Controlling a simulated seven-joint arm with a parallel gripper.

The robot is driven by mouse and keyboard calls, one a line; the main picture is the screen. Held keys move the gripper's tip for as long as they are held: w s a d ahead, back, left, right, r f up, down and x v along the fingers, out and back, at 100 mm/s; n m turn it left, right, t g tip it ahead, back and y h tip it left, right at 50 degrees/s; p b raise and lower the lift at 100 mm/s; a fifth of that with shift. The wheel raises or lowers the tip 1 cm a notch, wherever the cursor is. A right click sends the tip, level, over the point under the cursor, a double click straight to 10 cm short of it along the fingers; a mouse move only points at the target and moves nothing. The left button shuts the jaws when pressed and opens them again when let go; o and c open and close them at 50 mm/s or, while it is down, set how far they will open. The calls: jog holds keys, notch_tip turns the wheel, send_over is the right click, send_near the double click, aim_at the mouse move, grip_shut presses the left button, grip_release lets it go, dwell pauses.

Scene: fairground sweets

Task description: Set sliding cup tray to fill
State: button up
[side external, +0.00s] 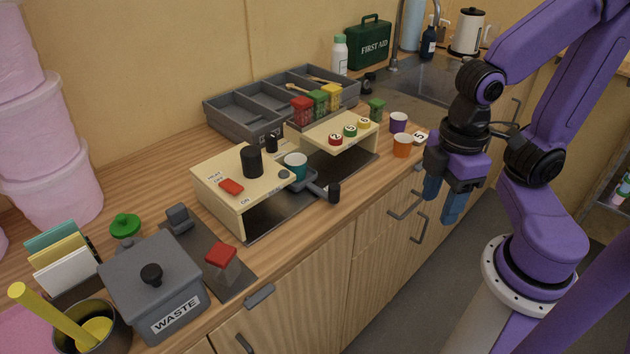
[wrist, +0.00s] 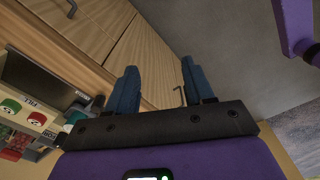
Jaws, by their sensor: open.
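The sliding cup tray (side external: 317,188) is a dark grey piece with a black knob handle (side external: 334,193) at the counter's front. A teal cup (side external: 296,160) stands upright at it, by the right end of the left cream station (side external: 218,192). The cream station with red, green and yellow buttons (side external: 318,130) is to its right; its FILL label (wrist: 32,101) shows in the wrist view. My gripper (side external: 440,209) is open and empty, fingers pointing down, in front of the counter, well right of the tray handle and apart from it.
An orange cup (side external: 402,146) and a purple cup (side external: 399,122) stand on the counter near my gripper. Drawer handles (side external: 404,207) stick out from the cabinet front. A grey waste bin (side external: 153,290) stands at the left. The space before the cabinet is clear.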

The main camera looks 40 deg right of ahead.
jog(key=w+a+r+m, duration=0.1)
jog(key=w+r+m, duration=0.1)
jog(key=w+m, duration=0.25)
jog(key=w+a+r+m, duration=0.2)
jog(key=w+m, duration=0.1)
jog(key=w, duration=0.3)
jog(key=m, duration=0.8)
send_near(334, 186)
jog(key=shift+n, duration=0.25)
notch_tip(334, 186, down, 11)
jog(key=shift+w+a+r, duration=0.1)
jog(key=shift+r, duration=0.1)
